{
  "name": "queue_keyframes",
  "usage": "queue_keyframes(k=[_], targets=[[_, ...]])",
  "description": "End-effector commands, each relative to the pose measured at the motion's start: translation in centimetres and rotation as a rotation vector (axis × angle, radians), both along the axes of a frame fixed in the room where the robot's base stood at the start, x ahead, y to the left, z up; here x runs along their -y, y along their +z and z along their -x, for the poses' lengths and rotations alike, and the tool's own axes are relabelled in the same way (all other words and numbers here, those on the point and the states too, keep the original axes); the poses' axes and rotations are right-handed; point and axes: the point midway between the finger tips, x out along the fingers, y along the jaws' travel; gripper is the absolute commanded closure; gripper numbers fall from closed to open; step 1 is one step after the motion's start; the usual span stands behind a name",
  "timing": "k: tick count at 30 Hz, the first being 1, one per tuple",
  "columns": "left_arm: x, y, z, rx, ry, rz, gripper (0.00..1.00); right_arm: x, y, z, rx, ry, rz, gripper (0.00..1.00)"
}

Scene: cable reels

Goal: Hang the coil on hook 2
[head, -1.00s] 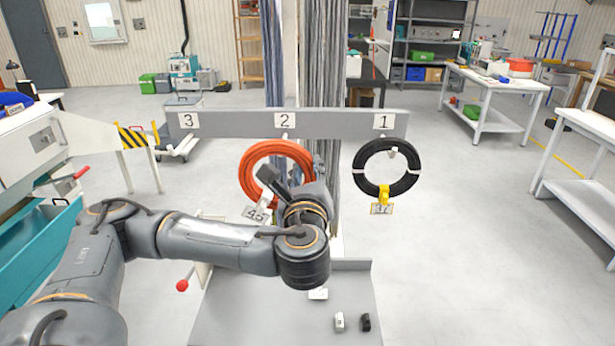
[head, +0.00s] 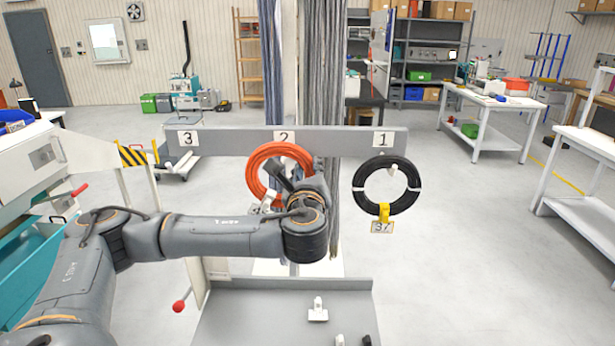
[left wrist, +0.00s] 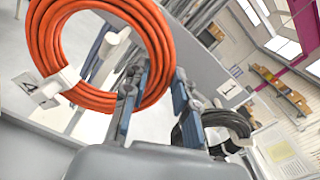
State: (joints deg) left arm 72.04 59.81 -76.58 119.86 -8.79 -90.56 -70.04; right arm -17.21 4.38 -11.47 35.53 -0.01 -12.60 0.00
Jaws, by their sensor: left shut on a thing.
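The orange coil (head: 262,160) is in front of the rail (head: 230,142), just below the label 2 (head: 284,137), its top edge overlapping the rail. My left gripper (head: 288,178) is shut on the coil's right side. In the left wrist view, the coil (left wrist: 42,40) passes between the fingers of my left gripper (left wrist: 158,88). A white peg (left wrist: 115,42) shows inside the ring there; I cannot tell whether the coil touches it. A white clip with a numbered tag (left wrist: 35,90) is on the coil. In the head view, the gripper hides hook 2. My right gripper is out of view.
A black coil (head: 366,172) with a yellow clip hangs under label 1 (head: 382,139). The space under label 3 (head: 188,139) is empty. Grey hanging strands (head: 333,215) are behind my gripper. A grey tray (head: 240,315) with small clips lies below.

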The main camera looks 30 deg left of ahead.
Motion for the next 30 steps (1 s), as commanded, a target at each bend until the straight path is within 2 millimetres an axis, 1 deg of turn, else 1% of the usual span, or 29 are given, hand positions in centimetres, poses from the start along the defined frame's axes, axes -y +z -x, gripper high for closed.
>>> queue_keyframes(k=[5, 6, 7, 15, 29, 30], targets=[[-0.9, 0.1, -1.2, 0.004, 0.003, 0.0, 1.0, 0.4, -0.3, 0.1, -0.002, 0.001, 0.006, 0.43], [-0.8, -0.6, -1.2, 0.001, 0.001, 0.001, 1.0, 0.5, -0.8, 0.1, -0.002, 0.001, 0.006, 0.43], [-0.7, -0.9, -1.2, 0.001, 0.0, 0.0, 1.0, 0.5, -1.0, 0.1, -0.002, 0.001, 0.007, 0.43], [-0.8, -2.3, -1.3, 0.002, 0.0, 0.0, 1.0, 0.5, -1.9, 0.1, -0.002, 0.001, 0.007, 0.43], [-0.8, -2.6, -1.3, 0.002, 0.0, 0.0, 1.0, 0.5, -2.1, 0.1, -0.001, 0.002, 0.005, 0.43], [-0.8, -2.6, -1.3, 0.003, 0.0, 0.001, 0.66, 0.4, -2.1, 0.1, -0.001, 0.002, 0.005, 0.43]])
